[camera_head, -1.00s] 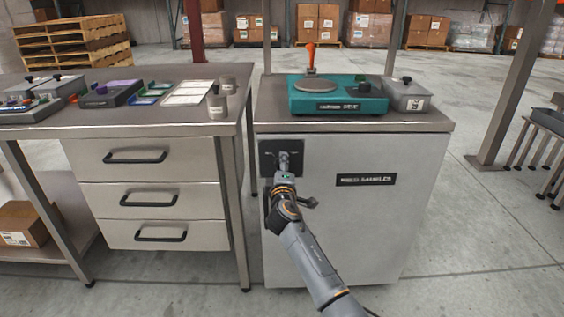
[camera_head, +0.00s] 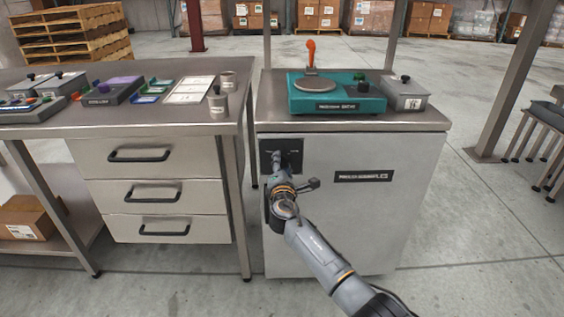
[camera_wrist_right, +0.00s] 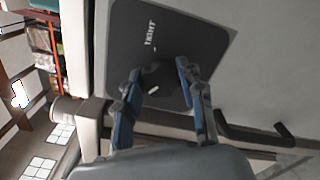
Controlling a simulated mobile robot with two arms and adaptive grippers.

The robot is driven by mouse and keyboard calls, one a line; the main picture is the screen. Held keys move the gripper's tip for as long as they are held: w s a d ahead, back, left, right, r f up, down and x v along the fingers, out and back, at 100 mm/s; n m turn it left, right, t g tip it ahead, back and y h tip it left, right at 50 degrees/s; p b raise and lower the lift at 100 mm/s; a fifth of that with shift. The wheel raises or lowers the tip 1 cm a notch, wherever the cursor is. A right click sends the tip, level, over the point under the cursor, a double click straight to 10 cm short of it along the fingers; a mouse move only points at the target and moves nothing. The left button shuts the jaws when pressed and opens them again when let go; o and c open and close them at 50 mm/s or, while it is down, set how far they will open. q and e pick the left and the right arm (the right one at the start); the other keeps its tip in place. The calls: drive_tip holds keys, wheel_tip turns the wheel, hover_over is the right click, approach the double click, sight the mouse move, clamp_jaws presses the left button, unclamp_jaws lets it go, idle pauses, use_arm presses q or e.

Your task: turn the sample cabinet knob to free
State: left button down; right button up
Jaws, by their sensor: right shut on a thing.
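The sample cabinet (camera_head: 350,215) is a light grey cabinet with a dark label reading something like "samples". A dark square knob plate (camera_head: 266,146) sits at its upper left front. My right gripper (camera_head: 284,160) reaches this plate and covers most of the knob. In the right wrist view, the plate (camera_wrist_right: 175,25) appears tilted and carries the word "TIGHT". The dark knob (camera_wrist_right: 165,74) stands between the two fingers of my right gripper (camera_wrist_right: 160,70), which are shut on it. The knob's exact pointing direction is hard to tell. My left gripper is not in view.
A black handle (camera_wrist_right: 255,135) is close to the fingers in the right wrist view. A teal device (camera_head: 335,100) and a grey box (camera_head: 406,95) stand on the cabinet. A drawer table (camera_head: 150,130) stands to the left. The floor at right is open.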

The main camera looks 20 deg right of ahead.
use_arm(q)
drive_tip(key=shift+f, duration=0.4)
use_arm(e)
drive_tip(key=o, duration=1.2)
drive_tip(key=shift+s, duration=0.1)
drive_tip(key=v, duration=1.2)
